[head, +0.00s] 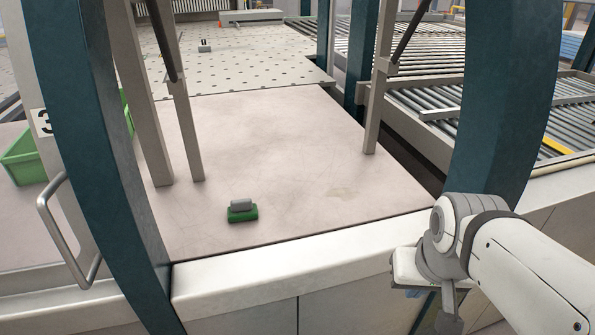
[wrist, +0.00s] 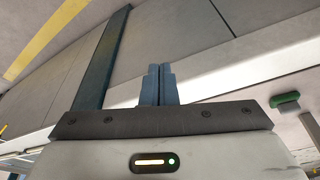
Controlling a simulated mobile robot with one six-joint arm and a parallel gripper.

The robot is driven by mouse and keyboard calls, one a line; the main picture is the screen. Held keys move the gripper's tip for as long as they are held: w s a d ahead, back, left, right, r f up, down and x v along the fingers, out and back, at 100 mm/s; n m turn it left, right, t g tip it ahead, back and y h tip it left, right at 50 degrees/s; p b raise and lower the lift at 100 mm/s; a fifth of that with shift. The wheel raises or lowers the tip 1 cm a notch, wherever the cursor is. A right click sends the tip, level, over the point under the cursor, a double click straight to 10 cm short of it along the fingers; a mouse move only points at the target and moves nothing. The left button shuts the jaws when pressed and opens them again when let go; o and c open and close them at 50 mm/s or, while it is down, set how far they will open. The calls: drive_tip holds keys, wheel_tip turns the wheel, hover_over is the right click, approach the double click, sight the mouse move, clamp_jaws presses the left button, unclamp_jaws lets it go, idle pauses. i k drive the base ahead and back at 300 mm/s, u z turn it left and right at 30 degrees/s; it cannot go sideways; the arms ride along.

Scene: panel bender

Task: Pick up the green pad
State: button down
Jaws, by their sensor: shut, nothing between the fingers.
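The green pad (head: 243,216) lies on the pale worktop near its front edge in the head view, with a grey block-shaped handle on top. The pad also shows in the wrist view (wrist: 285,100) at the right edge. My gripper (wrist: 160,69) is in the middle of the wrist view, its two blue-grey fingers together with nothing between them. It is apart from the pad. In the head view my arm is at the lower right, in front of the machine's front edge, well to the right of the pad; the fingers are mostly hidden there.
Dark teal curved frame posts (head: 112,170) and (head: 505,95) stand left and right of the opening. Thin grey posts (head: 187,130) stand on the worktop (head: 290,150) behind the pad. A green bin (head: 22,160) is at far left. The worktop around the pad is clear.

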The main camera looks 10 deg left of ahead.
sight(239, 209)
drive_tip(key=k, duration=1.15)
drive_tip(key=u, duration=0.4)
drive_tip(key=i, duration=0.6)
drive_tip(key=u, duration=0.45)
drive_tip(key=i, duration=1)
drive_tip(key=u, duration=0.3)
